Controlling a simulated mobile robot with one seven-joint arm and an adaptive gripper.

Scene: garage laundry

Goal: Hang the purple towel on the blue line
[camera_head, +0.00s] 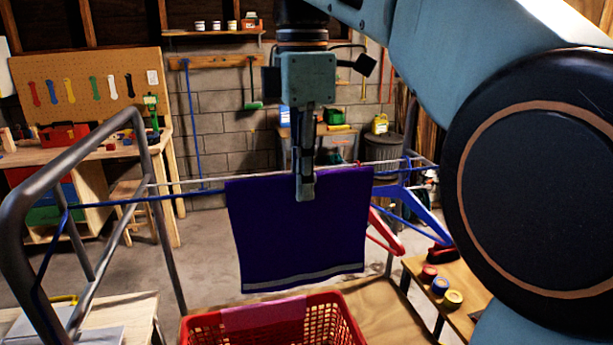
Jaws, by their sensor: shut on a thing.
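The purple towel (300,235) hangs upright and spread flat, with a pale stripe near its bottom edge. My gripper (305,192) points straight down and is shut on the middle of the towel's top edge. The blue line (130,201) runs from the left metal frame to the towel, where the towel hides it. Blue shows again to the right of the towel. The towel's top edge is close to the line's height in the picture. I cannot tell whether the towel touches the line or hangs in front of it.
A whitish line (205,180) runs near the blue one. A red basket (345,325) with a pink cloth (263,314) stands below the towel. Red (385,235) and blue (425,212) hangers are at right. A bent metal rail (75,160) stands at left. A small table (455,300) holds clothespin-sized items and rolls.

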